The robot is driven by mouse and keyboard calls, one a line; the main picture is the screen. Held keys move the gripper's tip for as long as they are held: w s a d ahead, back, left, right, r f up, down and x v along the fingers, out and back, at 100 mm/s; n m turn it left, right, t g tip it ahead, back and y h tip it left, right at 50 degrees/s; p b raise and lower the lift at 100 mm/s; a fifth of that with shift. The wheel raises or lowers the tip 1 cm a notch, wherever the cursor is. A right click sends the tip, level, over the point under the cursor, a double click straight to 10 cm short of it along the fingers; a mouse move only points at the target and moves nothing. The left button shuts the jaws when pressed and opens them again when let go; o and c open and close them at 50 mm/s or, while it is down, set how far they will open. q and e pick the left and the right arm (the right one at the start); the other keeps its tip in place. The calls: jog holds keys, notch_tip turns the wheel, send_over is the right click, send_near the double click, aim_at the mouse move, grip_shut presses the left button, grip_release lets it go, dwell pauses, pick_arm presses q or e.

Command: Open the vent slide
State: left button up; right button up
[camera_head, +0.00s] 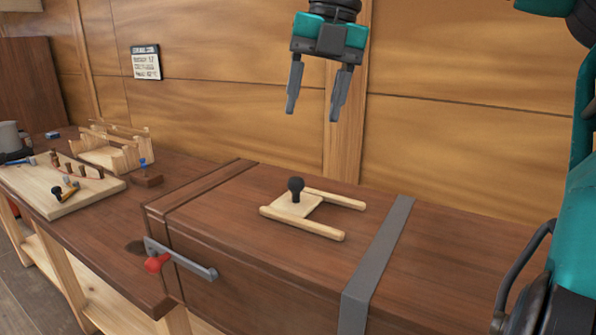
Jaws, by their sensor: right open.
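The vent slide (292,206) is a pale wooden plate with a dark round knob (296,186) standing up on it. It lies between two pale wooden rails (314,224) on top of a dark wooden chest (250,245). The plate sits at the left end of the rails, and bare dark wood shows between the rails to its right. My right gripper (312,110) hangs above the chest, fingers pointing down and spread apart. It is empty and well clear of the knob. My left gripper is not in view.
A grey metal strap (376,265) crosses the chest to the right of the rails. A workbench (110,225) at left holds a pale board (60,190) with pegs and a wooden rack (112,150).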

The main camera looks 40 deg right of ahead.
aim_at(298, 179)
jog(key=f, duration=0.4)
jog(key=w+a+f, duration=0.1)
jog(key=f, duration=0.3)
jog(key=a+f, duration=0.1)
jog(key=f, duration=0.3)
jog(key=shift+w+f+b, duration=0.1)
jog(key=shift+w+b, duration=0.15)
jog(key=shift+b, duration=0.15)
grip_shut()
